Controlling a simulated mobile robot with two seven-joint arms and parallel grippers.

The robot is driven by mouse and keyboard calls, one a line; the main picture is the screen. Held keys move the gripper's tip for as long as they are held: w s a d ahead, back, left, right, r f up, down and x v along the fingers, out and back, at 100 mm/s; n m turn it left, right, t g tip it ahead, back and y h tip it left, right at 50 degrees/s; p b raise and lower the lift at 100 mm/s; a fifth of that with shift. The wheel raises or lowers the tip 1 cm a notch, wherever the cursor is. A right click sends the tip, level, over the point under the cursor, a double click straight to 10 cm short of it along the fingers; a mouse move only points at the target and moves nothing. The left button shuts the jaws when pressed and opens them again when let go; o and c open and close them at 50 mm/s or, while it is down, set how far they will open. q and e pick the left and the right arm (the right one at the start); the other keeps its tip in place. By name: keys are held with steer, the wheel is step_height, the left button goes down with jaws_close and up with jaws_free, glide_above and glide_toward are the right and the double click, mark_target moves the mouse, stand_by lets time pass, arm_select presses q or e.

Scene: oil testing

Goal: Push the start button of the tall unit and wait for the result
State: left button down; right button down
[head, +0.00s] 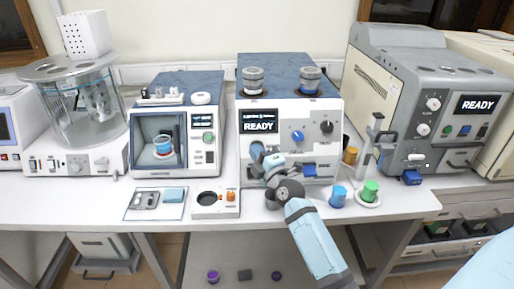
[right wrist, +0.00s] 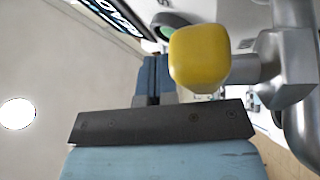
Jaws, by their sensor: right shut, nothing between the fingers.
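The tall white unit (head: 292,115) with a blue-grey top stands in the middle of the bench. Its display (head: 260,121) reads READY. A blue knob (head: 297,136) and a black knob (head: 327,127) are on its front. My right gripper (head: 258,151) is shut and empty, at the lower left of this front just under the display. It covers the panel there, so the start button is hidden in the head view. In the right wrist view, a green round button (right wrist: 166,32) shows past the dark-blue fingers (right wrist: 150,68), partly covered by a yellow block (right wrist: 200,57). Contact cannot be told. My left gripper is out of view.
A grey unit (head: 385,75) at right also shows READY. A smaller unit (head: 205,155) and a glass bath (head: 85,110) stand at left. A tray (head: 135,207) lies near the front edge.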

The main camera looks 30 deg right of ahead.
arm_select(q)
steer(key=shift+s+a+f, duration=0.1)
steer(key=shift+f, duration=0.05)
arm_select(e)
steer(key=shift+w+d, duration=0.1)
steer(key=shift+d, duration=0.05)
